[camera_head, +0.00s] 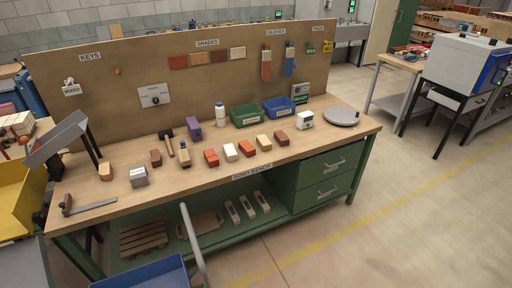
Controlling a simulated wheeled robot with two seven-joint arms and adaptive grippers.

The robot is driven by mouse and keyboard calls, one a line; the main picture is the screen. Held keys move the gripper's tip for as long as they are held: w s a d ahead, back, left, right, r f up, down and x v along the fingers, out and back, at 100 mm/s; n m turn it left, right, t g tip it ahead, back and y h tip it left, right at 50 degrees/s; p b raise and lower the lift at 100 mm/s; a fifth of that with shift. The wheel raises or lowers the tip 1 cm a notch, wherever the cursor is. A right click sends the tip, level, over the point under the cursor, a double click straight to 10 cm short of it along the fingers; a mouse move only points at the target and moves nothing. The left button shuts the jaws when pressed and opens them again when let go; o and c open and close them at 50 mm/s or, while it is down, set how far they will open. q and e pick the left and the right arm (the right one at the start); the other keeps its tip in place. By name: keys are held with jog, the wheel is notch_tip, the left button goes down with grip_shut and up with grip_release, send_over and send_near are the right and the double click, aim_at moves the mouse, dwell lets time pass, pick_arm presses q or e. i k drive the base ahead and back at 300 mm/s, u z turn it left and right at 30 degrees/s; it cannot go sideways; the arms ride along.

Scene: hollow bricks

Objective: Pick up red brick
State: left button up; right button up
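Two reddish bricks lie on the wooden bench top in a row near its front edge. One red brick (211,157) is at the left of the row. A more orange-red brick (246,148) lies farther right, with a cream brick (230,152) between them. A tan brick (263,141) and a brown brick (281,138) continue the row to the right. The bricks stand apart from each other. Whether they are hollow is too small to tell. I see neither of my grippers clearly in this view.
The bench (310,147) also bears a white bottle (220,115), a green bin (245,115), a blue bin (278,107), a hammer (168,143), a grey box (138,176) and a round grey plate (341,117). Open floor lies to the right.

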aim_at(247, 149)
jog(key=z, duration=0.9)
jog(key=k, duration=1.2)
jog(key=z, duration=0.9)
jog(key=i, duration=0.7)
jog(key=u, duration=0.5)
jog(key=i, duration=1.85)
jog(key=u, duration=1.15)
jog(key=i, duration=1.1)
jog(key=u, duration=1.7)
jog(key=i, duration=0.6)
jog(key=u, duration=0.5)
